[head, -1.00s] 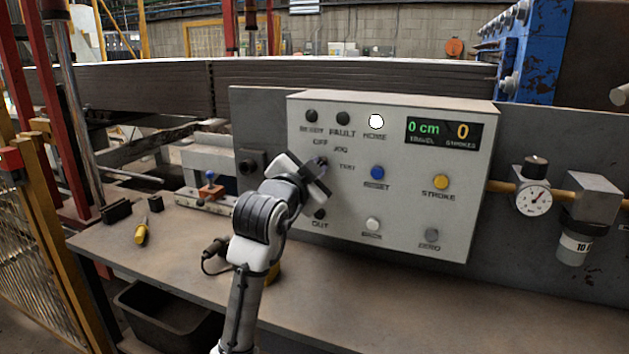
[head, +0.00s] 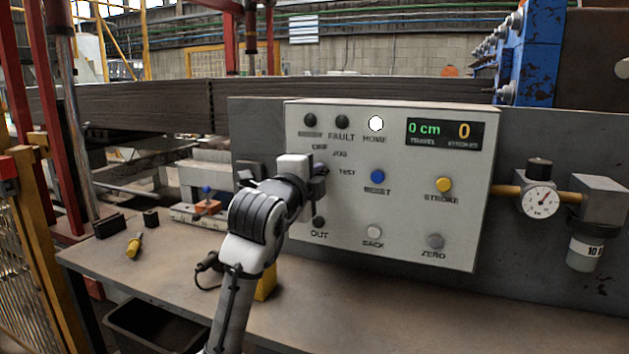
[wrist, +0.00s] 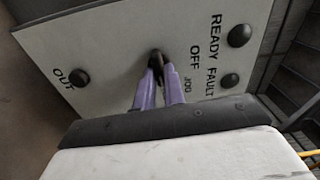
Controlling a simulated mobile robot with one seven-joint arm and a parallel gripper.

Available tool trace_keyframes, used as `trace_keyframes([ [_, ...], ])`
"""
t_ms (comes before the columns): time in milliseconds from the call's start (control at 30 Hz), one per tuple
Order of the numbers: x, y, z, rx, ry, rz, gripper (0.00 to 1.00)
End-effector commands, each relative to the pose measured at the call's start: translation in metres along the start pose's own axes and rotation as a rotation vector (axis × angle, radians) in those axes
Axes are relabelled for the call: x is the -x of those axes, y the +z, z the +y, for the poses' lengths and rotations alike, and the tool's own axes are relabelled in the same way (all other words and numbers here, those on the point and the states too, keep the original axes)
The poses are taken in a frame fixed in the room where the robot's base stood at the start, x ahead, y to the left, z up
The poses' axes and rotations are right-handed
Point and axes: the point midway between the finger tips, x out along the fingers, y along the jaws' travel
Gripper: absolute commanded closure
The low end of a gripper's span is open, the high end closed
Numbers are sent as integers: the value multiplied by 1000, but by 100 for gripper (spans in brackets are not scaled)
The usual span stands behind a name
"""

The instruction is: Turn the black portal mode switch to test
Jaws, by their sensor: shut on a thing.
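The grey-white control panel (head: 408,225) faces me in the head view. Its black mode switch (wrist: 154,55) shows in the wrist view, with the OFF and JOG labels beside it. In the head view the switch is mostly covered by my gripper (head: 320,172), with the OFF, JOG and TEST labels above and to the right. My gripper's two purple-grey fingers (wrist: 158,72) are closed around the switch's knob. The TEST label is hidden in the wrist view, and I cannot tell exactly where the knob points.
The blue RESET button (head: 377,176), yellow STROKE button (head: 443,184) and black OUT button (head: 319,221) share the panel. A yellow-handled tool (head: 134,245) and an orange block (head: 207,206) are at the left of the bench. A gauge (head: 539,199) stands right of the panel.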

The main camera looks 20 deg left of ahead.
Motion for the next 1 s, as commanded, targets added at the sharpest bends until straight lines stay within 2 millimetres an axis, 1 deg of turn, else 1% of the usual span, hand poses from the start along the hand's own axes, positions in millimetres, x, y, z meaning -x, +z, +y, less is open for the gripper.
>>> trace_keyframes([
  [233,0,0,2,-62,2,0,100],
  [700,0,0,1,-75,2,-1,100],
  [733,0,0,1,-74,2,-1,87],
  [867,0,0,1,-74,1,0,70],
  [900,0,0,1,-74,1,0,67],
  [1000,0,0,1,-73,1,0,67],
])
